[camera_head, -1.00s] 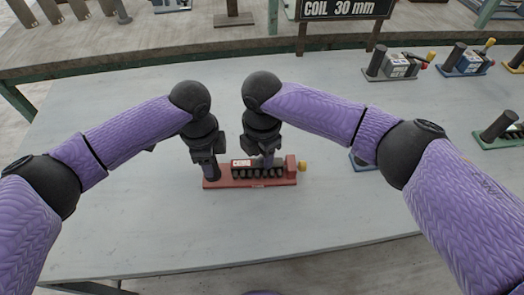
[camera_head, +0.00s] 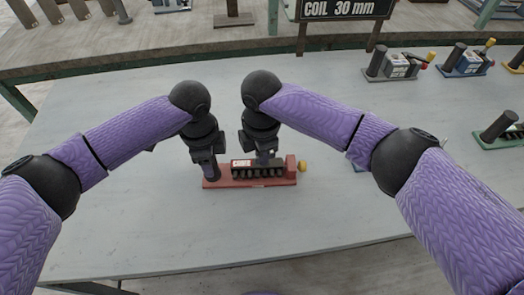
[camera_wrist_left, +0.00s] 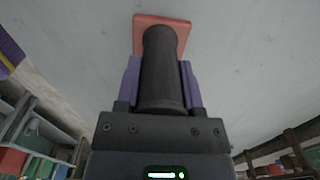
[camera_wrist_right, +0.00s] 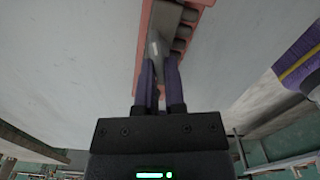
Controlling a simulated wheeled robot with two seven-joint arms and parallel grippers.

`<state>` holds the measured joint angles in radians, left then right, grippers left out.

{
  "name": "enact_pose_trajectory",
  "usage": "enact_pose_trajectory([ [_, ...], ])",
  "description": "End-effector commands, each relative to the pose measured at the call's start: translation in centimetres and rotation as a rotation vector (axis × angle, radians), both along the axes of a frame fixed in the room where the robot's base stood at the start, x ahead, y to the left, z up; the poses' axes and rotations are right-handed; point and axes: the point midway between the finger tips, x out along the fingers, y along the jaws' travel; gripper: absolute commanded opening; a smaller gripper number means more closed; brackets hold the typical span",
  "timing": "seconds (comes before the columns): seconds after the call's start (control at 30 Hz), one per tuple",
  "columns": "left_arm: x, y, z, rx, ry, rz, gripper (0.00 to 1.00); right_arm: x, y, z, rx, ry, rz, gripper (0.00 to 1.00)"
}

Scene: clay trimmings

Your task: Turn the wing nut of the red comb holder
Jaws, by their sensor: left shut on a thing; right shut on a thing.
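The red comb holder (camera_head: 225,182) lies on the grey table with a dark upright handle (camera_head: 211,170) at its left end, a row of black comb teeth and a yellow knob (camera_head: 302,166) at its right end. My left gripper (camera_head: 208,163) is shut around the handle, which also shows between the fingers in the left wrist view (camera_wrist_left: 162,70). My right gripper (camera_head: 265,157) is shut above the comb on a thin grey piece (camera_wrist_right: 155,48), which looks like the wing nut. The fingers and wrist hide most of it.
Similar holders stand to the right: a grey one (camera_head: 391,76), a blue one (camera_head: 462,70) and a green one (camera_head: 502,141). My right forearm mostly hides another. A COIL 30 mm sign (camera_head: 340,10) stands at the back. The table's front and left are clear.

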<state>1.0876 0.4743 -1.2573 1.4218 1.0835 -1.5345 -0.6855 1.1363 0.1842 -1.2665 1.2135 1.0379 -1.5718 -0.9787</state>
Motion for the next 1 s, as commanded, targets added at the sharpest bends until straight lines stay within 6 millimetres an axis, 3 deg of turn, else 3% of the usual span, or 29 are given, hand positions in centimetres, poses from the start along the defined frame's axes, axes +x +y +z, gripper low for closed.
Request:
enact_pose_trajectory([
  [1.0, -0.07, -0.07, -0.03, 0.0, 0.002, -0.002, 0.0, 0.82, 0.09, 0.11, 0.005, 0.0, -0.961, 0.0],
])
